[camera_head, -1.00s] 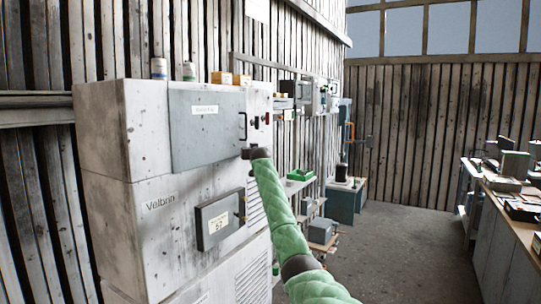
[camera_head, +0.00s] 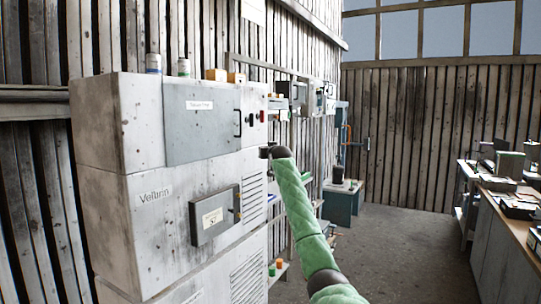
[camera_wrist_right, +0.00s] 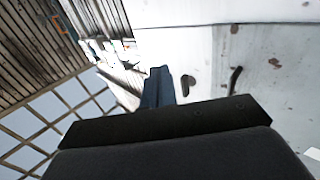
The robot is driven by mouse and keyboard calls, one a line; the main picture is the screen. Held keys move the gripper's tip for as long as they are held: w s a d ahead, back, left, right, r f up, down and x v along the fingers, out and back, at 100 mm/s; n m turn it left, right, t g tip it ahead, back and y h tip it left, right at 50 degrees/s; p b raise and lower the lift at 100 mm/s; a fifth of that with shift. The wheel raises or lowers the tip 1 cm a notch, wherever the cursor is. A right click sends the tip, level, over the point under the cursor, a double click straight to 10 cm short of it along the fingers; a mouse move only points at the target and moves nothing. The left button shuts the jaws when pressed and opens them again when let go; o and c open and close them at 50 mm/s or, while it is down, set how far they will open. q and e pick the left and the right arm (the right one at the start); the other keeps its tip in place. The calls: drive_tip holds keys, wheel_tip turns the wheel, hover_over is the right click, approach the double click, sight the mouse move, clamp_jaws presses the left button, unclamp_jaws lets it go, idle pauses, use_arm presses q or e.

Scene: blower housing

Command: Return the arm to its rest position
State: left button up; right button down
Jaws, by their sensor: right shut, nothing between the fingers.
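The white blower housing (camera_head: 125,125), a stained cabinet, stands at the left in the head view. Its upper grey door (camera_head: 202,122) is shut, with a dark handle (camera_head: 238,123) at its right edge. A smaller grey box (camera_head: 214,214) with a label sits lower on its front. My right arm, in a green quilted sleeve, reaches up from the bottom right. My right gripper (camera_head: 265,152) is small and dark near the cabinet's right edge. In the right wrist view its fingers (camera_wrist_right: 158,87) are together and empty, apart from the white surface behind. My left gripper is out of view.
Cans (camera_head: 153,63) and small orange boxes (camera_head: 235,78) stand on top of the cabinet. A bench (camera_head: 515,219) with equipment runs along the right. The floor (camera_head: 405,240) between them is clear. A plank wall rises behind the cabinet.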

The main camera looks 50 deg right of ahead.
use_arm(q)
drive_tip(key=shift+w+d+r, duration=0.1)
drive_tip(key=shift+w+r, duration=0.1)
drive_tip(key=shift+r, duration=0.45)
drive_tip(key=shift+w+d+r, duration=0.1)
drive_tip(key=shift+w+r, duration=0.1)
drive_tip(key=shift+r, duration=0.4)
use_arm(e)
drive_tip(key=shift+s+d, duration=0.15)
drive_tip(key=shift+s, duration=0.65)
